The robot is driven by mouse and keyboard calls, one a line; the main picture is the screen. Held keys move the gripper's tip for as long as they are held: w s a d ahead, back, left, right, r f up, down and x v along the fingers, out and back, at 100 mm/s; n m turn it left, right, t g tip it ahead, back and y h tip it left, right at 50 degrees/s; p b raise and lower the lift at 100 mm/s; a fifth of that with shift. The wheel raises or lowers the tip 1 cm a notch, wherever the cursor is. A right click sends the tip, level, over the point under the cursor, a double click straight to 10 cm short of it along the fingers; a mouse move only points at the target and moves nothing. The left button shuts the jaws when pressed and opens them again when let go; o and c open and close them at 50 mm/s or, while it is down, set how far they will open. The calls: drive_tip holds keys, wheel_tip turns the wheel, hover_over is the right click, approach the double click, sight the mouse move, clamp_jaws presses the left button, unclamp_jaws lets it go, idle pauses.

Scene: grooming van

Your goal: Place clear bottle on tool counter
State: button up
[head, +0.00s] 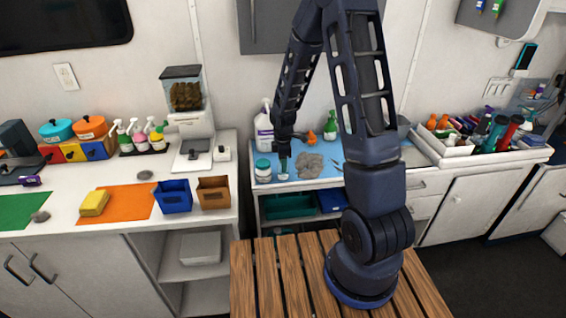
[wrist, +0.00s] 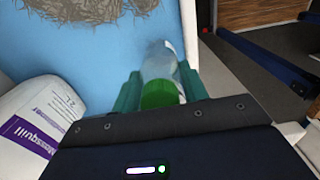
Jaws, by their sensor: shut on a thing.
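The clear bottle with a green cap (wrist: 160,92) stands between the two teal fingers of my gripper (wrist: 160,80) in the wrist view, and they are shut on it. In the head view my gripper (head: 283,160) points down over the front left part of the counter with a blue top (head: 322,181). The clear bottle (head: 283,174) shows small and pale under it, just above or on the blue surface; I cannot tell which. The blue top (wrist: 95,50) also fills much of the wrist view. No label names the tool counter.
A jar with a teal lid (head: 263,171) stands just left of my gripper, with a large white bottle (head: 264,130) behind. A grey fur clump (head: 309,165) lies to the right. A green spray bottle (head: 330,126) stands at the back. A wooden slatted table (head: 262,285) is in front.

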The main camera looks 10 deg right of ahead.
drive_tip(key=o, duration=1)
wheel_tip(320, 180, up, 12)
drive_tip(key=shift+r, duration=0.15)
drive_tip(key=s+d+r+m+t, duration=0.1)
drive_tip(key=s+d+r+m, duration=0.35)
drive_tip(key=r, duration=0.25)
drive_tip(key=s+d+r+m+t, duration=0.1)
drive_tip(key=s+d+r+m, duration=0.35)
drive_tip(key=r, duration=0.35)
drive_tip(key=shift+s+d+r+m+t, duration=0.45)
drive_tip(key=shift+s+d+r+m, duration=0.8)
drive_tip(key=shift+s, duration=1.45)
drive_tip(key=shift+s+d+r+m+t, duration=0.5)
drive_tip(key=shift+s+r+m, duration=0.35)
drive_tip(key=shift+s+m, duration=1.35)
drive_tip(key=shift+s+d+r+m+t, duration=0.35)
drive_tip(key=shift+s+d+r+m, duration=0.65)
drive_tip(key=shift+s, duration=2.15)
